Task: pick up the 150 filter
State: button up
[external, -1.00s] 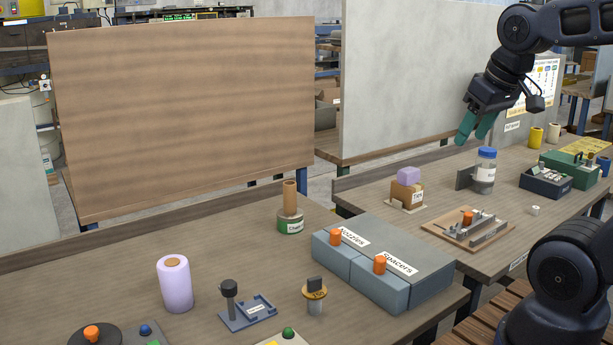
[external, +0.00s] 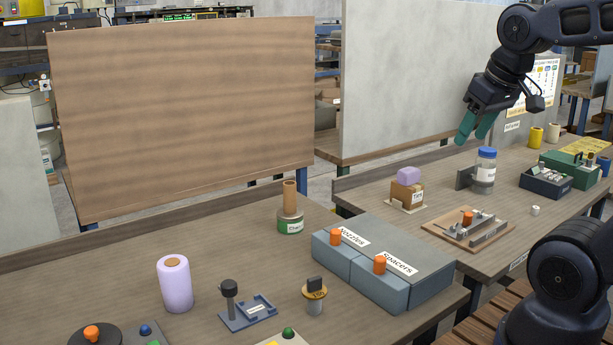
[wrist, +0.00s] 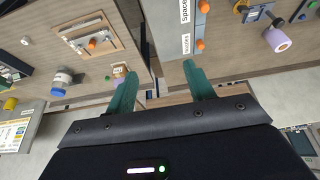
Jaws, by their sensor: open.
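A small upright piece with a gold disc (external: 315,293), a dark block on top and a pale grey stem below stands on the near table in the external view. The disc's marking looks like 150 but is too small to read surely.
Grey boxes labelled Nozzles and Spacers (external: 415,252) stand right of the gold-disc piece. A dark post on a blue-grey tray fixture (external: 246,315) and a lavender roll (external: 175,284) stand left. A blue-lidded jar (external: 485,172) stands below my gripper. A gap separates the tables.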

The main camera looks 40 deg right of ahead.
jog(key=shift+w, duration=0.1)
dwell(0.7)
jog(key=n+g+h, duration=0.2)
jog(key=n+g, duration=0.3)
jog(key=n, duration=1.1)
send_over(314, 277)
notch_tip(314, 277, down, 20)
jog(key=shift+w+r, duration=0.1)
jog(key=shift+r, duration=0.15)
jog(key=shift+a+f, duration=0.25)
jog(key=shift+f, duration=0.35)
jog(key=f, duration=0.4)
jog(key=shift+d+f, duration=0.35)
jog(key=shift+s+f, duration=0.2)
jog(key=shift+f, duration=2.5)
